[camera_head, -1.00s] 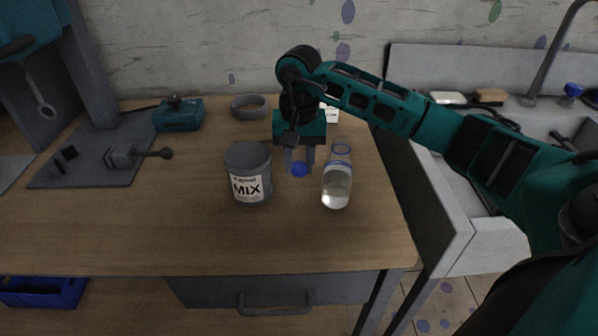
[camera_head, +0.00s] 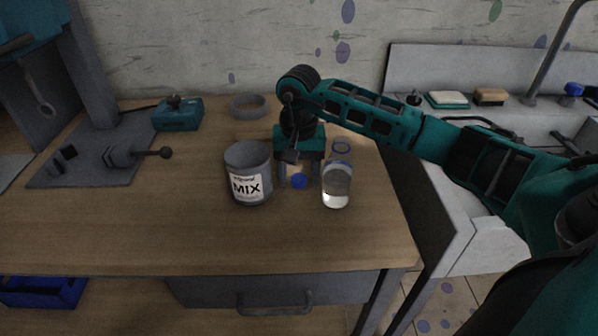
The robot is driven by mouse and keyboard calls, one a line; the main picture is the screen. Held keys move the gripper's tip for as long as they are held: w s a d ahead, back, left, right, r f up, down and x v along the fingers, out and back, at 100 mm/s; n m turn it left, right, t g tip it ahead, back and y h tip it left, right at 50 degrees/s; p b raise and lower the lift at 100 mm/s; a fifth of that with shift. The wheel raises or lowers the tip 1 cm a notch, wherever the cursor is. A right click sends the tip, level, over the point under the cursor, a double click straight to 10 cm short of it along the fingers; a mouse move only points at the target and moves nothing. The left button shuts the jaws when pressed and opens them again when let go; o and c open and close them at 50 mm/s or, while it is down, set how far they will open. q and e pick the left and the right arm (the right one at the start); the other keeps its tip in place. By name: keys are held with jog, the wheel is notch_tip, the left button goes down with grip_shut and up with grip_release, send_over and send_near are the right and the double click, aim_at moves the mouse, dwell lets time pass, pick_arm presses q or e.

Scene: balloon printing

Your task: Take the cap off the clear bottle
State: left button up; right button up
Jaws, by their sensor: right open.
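The clear bottle (camera_head: 337,184) stands upright on the wooden table, right of the MIX pot. It holds pale liquid, and its neck shows an open blue rim with no cap on it. The small blue cap (camera_head: 299,181) is apart from the bottle, just left of it, and appears to rest on the table. My right gripper (camera_head: 299,177) points down with its fingers open, one on each side of the cap with gaps between. My left gripper is not in view.
The grey MIX pot (camera_head: 248,173) stands close to the left of the gripper. A grey ring-shaped dish (camera_head: 249,106) and a teal device (camera_head: 178,115) are at the back. The table's front (camera_head: 200,240) is clear. A sink counter (camera_head: 480,236) lies to the right.

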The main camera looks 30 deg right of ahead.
aim_at(299, 178)
notch_tip(299, 178, up, 12)
jog(key=shift+r, duration=0.15)
dwell(0.4)
